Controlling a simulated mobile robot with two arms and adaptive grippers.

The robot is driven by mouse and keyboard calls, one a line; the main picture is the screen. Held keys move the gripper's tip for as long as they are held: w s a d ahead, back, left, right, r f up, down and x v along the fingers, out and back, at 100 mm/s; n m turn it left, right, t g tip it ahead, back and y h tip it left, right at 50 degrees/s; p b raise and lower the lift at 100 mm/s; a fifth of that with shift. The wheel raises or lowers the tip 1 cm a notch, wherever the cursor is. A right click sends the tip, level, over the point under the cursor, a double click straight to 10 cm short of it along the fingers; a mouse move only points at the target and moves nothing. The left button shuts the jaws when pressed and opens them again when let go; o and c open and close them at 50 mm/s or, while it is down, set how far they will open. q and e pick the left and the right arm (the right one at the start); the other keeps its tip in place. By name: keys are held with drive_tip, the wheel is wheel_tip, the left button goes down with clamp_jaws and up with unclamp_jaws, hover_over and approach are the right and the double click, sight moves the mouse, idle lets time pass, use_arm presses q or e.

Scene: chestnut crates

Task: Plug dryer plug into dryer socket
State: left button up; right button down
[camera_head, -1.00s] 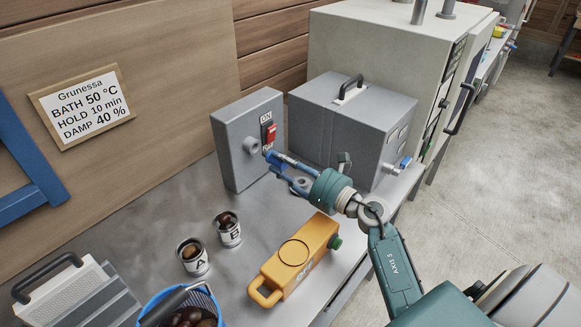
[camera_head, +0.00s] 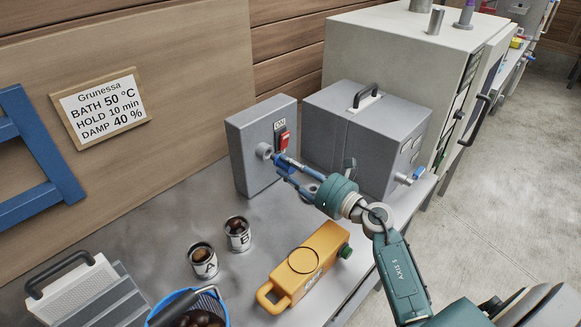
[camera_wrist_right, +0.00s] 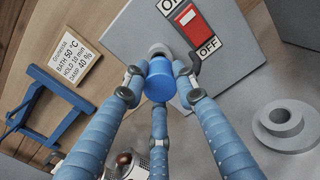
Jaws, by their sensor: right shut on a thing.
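The dryer plug is a blue cylinder (camera_wrist_right: 159,82), held between the fingers of my right gripper (camera_wrist_right: 160,88). In the head view the right gripper (camera_head: 283,168) is shut on it, close to the grey switch box (camera_head: 242,165). The dryer socket is a grey round boss (camera_head: 264,150) on that box's face, left of the red switch. In the right wrist view the socket (camera_wrist_right: 158,49) shows just beyond the plug, roughly in line with it. I cannot tell whether they touch or how deep the plug sits. My left gripper is not in view.
The red ON/OFF switch (camera_head: 283,140) is close beside the gripper. A grey handled box (camera_head: 325,128) stands behind it. An orange container (camera_head: 310,262), cup A (camera_head: 203,262), cup B (camera_head: 238,233) and a blue basket (camera_head: 224,312) stand nearer.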

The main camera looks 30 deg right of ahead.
sight(282, 162)
drive_tip(key=shift+w, duration=0.1)
idle(0.6)
drive_tip(key=shift+x, duration=1.8)
drive_tip(key=c, duration=1.3)
unclamp_jaws()
drive_tip(key=shift+s+f, duration=0.1)
drive_tip(key=shift+s, duration=0.2)
drive_tip(key=v, duration=1.1)
drive_tip(key=shift+s+d, duration=0.15)
drive_tip(key=shift+s, duration=0.1)
